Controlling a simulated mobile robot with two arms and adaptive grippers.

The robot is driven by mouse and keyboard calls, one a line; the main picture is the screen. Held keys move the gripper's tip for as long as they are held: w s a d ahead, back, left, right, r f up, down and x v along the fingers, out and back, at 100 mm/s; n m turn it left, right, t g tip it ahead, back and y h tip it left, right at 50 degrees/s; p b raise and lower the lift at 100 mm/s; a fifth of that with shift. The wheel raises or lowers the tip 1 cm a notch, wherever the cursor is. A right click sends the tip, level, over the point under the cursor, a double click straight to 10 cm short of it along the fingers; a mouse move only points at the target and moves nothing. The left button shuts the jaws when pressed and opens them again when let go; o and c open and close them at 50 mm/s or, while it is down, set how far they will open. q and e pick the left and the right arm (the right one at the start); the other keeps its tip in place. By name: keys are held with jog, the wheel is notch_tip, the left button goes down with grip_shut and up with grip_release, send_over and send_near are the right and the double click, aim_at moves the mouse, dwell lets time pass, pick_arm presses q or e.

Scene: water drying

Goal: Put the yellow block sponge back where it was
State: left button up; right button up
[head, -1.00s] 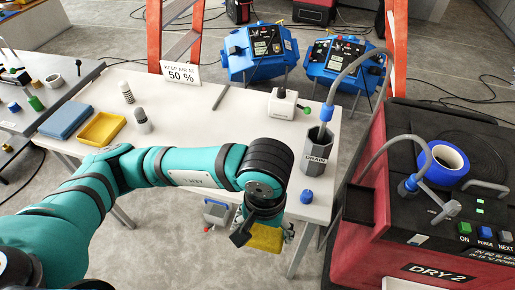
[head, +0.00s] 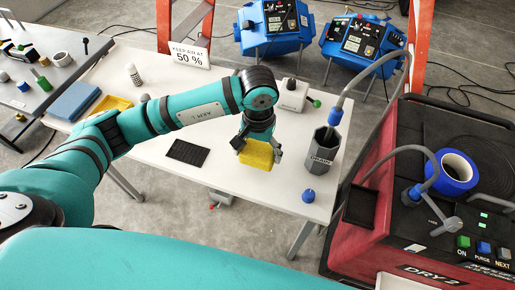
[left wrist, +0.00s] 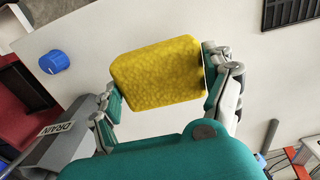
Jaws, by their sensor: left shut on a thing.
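The yellow block sponge (head: 257,153) is held between the fingers of my left gripper (head: 258,143), above the white table near its front right part. In the left wrist view the sponge (left wrist: 158,74) sits between both fingers of the gripper (left wrist: 160,92), with the table below it. A yellow tray (head: 113,104) lies on the table at the left, partly hidden behind my left arm. A dark ribbed mat (head: 188,152) lies on the table left of the sponge; part of it also shows in the left wrist view (left wrist: 290,10). My right gripper does not show.
The grey drain cup (head: 322,152) with a hose stands right of the sponge. A blue knob (head: 308,195) is near the table's front right edge. A white box (head: 292,95) stands behind. A blue pad (head: 75,102) lies at left. The red dryer (head: 400,215) borders the table's right.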

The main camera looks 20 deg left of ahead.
aim_at(257, 154)
pick_arm(q)
jog(key=shift+w+a+f, duration=0.15)
jog(key=shift+w+a, duration=0.15)
jog(key=shift+w, duration=0.2)
notch_tip(257, 154, down, 3)
jog(key=shift+p, duration=0.8)
jog(key=shift+f, duration=0.15)
jog(key=shift+f, duration=0.1)
jog(key=shift+f+b, duration=0.1)
jog(key=shift+b, duration=0.25)
jog(key=o, duration=0.9)
